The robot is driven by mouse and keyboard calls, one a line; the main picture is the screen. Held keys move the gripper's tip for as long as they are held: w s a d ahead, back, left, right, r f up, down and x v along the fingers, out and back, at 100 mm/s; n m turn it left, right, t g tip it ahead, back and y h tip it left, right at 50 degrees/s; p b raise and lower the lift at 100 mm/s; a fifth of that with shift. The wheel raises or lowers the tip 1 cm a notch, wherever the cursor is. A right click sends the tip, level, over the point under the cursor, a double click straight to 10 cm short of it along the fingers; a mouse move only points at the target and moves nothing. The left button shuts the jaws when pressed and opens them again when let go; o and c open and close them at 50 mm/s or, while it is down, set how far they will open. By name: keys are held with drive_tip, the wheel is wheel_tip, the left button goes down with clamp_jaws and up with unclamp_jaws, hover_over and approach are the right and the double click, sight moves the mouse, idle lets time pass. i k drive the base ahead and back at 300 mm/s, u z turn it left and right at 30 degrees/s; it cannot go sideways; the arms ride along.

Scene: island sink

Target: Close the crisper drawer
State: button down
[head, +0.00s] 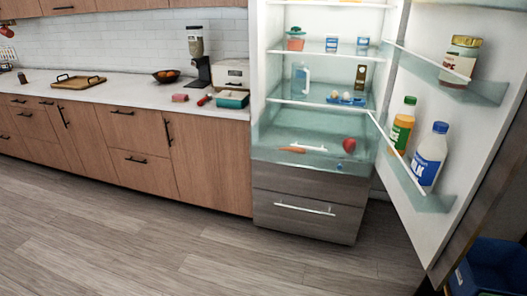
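The fridge stands open at centre right of the head view, with its door (400,160) swung out to the right. The clear, greenish crisper drawer (270,143) is low in the fridge, under the lowest shelf. Its inside shows from above, so it looks pulled forward, though I cannot tell exactly how far. A carrot (291,150), a red round item (349,145) and a small blue item (340,166) show in or at the drawer. My gripper is not in view.
Milk (429,158) and other containers stand on the door shelves. A grey lower drawer with a metal handle (305,208) is below the crisper. Wooden cabinets and a counter (130,90) run left. The floor (180,245) in front is clear; a blue bin (490,270) is at lower right.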

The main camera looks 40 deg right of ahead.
sight(370, 144)
drive_tip(key=z, duration=0.15)
drive_tip(key=i, duration=0.95)
drive_tip(key=u, duration=0.05)
